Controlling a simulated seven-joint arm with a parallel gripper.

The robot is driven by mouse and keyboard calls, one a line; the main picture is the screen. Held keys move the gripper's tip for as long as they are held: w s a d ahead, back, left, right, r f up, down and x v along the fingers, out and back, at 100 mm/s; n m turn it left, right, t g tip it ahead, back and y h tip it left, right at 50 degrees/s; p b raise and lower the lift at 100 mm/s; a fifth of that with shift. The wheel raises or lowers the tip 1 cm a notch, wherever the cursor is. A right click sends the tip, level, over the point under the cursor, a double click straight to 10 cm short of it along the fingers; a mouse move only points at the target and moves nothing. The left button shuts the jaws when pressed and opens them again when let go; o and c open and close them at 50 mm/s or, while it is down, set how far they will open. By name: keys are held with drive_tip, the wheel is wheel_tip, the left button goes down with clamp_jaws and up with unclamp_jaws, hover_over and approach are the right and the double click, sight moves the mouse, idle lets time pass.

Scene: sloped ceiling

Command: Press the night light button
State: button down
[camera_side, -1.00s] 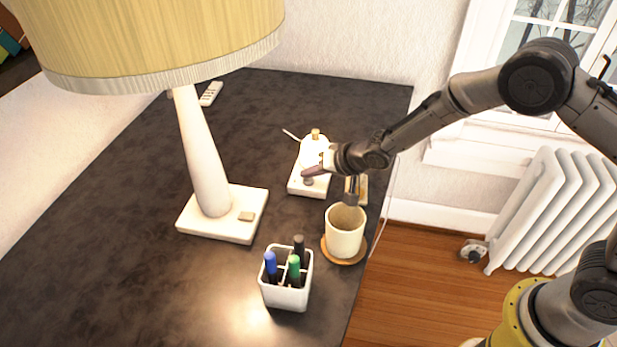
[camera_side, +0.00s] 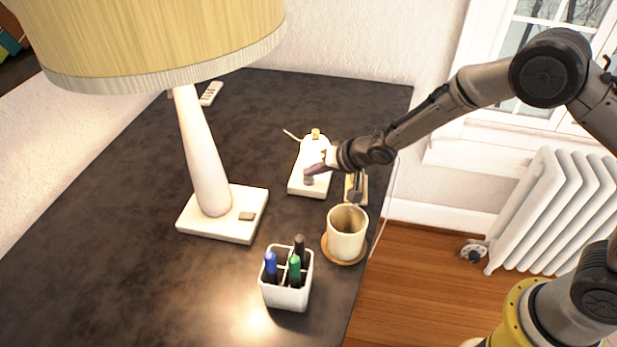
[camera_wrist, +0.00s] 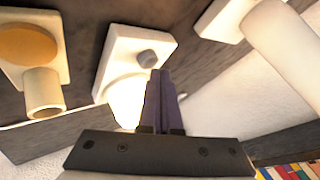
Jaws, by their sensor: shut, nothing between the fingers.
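The night light (camera_side: 314,148) is a small white lamp with a pale dome and a brass-coloured top on a white base, at the back right of the dark desk. Its grey button (camera_side: 309,181) stands on the near part of the base. In the wrist view the button (camera_wrist: 147,59) shows on the white base (camera_wrist: 122,45), with a bright glowing area (camera_wrist: 124,98) beside it. My gripper (camera_side: 308,172) is shut and empty. Its dark purple fingertips (camera_wrist: 160,72) are close above the button; I cannot tell whether they touch it.
A cream cup (camera_side: 346,235) on a wooden coaster and a white pen holder (camera_side: 287,295) stand nearer along the right desk edge. A tan block (camera_side: 357,187) is beside the night light. A large table lamp (camera_side: 205,150) stands left. A remote (camera_side: 211,94) lies at the back.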

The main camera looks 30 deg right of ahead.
drive_tip(key=shift+r, duration=2.4)
drive_tip(key=d+r+m+t, duration=0.15)
drive_tip(key=d+r, duration=0.25)
drive_tip(key=r, duration=0.9)
drive_tip(key=s+d+r+t+h, duration=0.2)
drive_tip(key=s+d+r+h, duration=0.1)
drive_tip(key=s+d+r, duration=0.95)
drive_tip(key=s+r, duration=0.1)
drive_tip(key=s, duration=0.6)
drive_tip(key=s+f+n+g, duration=0.3)
drive_tip(key=s+f, duration=0.2)
drive_tip(key=s, duration=0.3)
drive_tip(key=s+f+n+g, duration=0.3)
drive_tip(key=s+f, duration=0.2)
drive_tip(key=s, duration=0.4)
drive_tip(key=shift+s+a+f, duration=0.2)
drive_tip(key=shift+a+f, duration=0.05)
drive_tip(key=shift+a, duration=0.2)
